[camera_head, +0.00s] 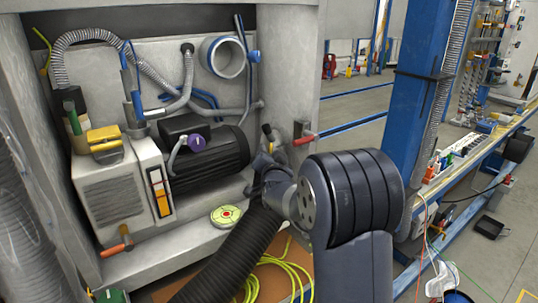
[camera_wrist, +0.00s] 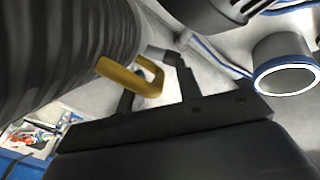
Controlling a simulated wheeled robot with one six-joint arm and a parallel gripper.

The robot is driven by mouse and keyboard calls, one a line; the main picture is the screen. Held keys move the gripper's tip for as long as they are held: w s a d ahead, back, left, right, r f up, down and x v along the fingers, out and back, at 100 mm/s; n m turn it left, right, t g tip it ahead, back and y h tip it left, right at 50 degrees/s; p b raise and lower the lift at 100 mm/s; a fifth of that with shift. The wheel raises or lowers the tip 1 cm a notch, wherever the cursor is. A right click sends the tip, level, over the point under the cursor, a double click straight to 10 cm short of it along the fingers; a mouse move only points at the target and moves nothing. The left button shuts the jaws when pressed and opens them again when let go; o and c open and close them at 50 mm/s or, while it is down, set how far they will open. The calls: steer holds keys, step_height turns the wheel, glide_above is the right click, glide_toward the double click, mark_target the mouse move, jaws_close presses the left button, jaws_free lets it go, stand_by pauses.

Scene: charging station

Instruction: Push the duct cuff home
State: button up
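The dark ribbed duct (camera_head: 232,258) rises from the lower front to my gripper (camera_head: 264,168) in the head view. In the wrist view the duct (camera_wrist: 55,50) fills the upper left. A yellow-brown loop handle (camera_wrist: 118,72) stands out beside it, near my gripper (camera_wrist: 160,70). I cannot make out the cuff's edge. A round port (camera_head: 226,57) with a blue-white rim is on the back panel. The port (camera_wrist: 284,66) shows at the right in the wrist view, apart from the duct.
A black motor (camera_head: 207,158) with a purple cap and a grey box unit (camera_head: 112,188) stand inside the cabinet. A red-handled lever (camera_head: 304,139) is on the cabinet's right post. Yellow cable (camera_head: 275,275) lies coiled below. A blue column (camera_head: 415,90) stands right of my arm.

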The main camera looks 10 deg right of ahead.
steer(key=s, duration=0.7)
steer(key=s+a, duration=0.1)
steer(key=s, duration=0.2)
steer(key=shift+s+p, duration=0.3)
steer(key=shift+s, duration=0.1)
steer(key=w, duration=0.7)
steer(key=w+d, duration=0.1)
steer(key=w, duration=0.2)
steer(key=shift+w+d+f+b, duration=0.1)
steer(key=shift+w+b, duration=0.2)
steer(key=shift+w, duration=0.1)
steer(key=shift+s+a+f, duration=0.1)
steer(key=shift+s+a, duration=0.05)
steer(key=shift+s, duration=0.3)
steer(key=shift+s+a+f, duration=0.1)
steer(key=shift+s, duration=0.3)
